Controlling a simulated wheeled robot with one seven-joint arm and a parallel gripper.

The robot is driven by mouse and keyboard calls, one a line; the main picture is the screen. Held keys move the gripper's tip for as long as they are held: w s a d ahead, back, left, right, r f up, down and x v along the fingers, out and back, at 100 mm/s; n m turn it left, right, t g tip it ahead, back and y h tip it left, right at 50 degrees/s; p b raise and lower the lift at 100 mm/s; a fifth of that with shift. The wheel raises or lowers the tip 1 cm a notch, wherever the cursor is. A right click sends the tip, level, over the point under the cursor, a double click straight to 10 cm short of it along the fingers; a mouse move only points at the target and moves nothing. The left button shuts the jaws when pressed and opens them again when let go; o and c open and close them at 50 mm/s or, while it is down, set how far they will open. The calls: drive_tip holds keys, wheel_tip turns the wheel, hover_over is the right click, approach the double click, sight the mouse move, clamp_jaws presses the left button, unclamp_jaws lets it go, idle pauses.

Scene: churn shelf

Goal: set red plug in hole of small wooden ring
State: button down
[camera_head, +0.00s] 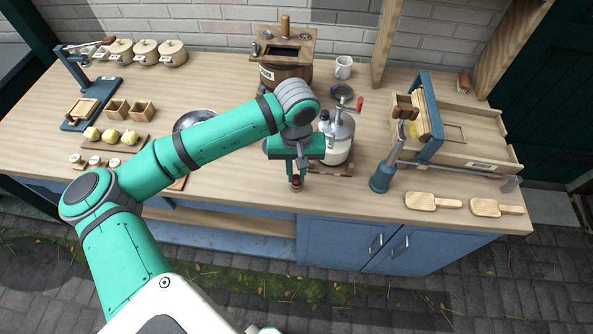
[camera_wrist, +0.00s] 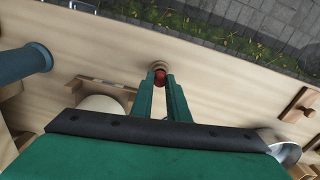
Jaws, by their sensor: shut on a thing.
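My gripper (camera_head: 296,172) points down over the front part of the wooden bench. It is shut on the red plug (camera_wrist: 160,77), which shows between the fingertips in the wrist view. The small wooden ring (camera_wrist: 158,64) shows as a pale round rim right at the plug, just beyond the fingertips. In the head view the red plug (camera_head: 296,178) is a small dark red spot under the fingers, close to the bench top. The fingers and plug hide most of the ring's hole, so I cannot tell whether the plug is in it.
A white and grey churn (camera_head: 337,138) with a red handle stands close behind my gripper. A blue upright tool (camera_head: 381,177) and wooden paddles (camera_head: 433,201) are to the right. A metal bowl (camera_head: 194,119) is partly behind my arm. The bench's front edge is near.

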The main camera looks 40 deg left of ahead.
drive_tip(key=shift+f, duration=0.6)
idle(0.5)
drive_tip(key=c, duration=1.6)
unclamp_jaws()
drive_tip(key=shift+c, duration=0.2)
drive_tip(key=c, duration=0.4)
drive_tip(key=shift+r, duration=0.1)
drive_tip(key=shift+r, duration=3.6)
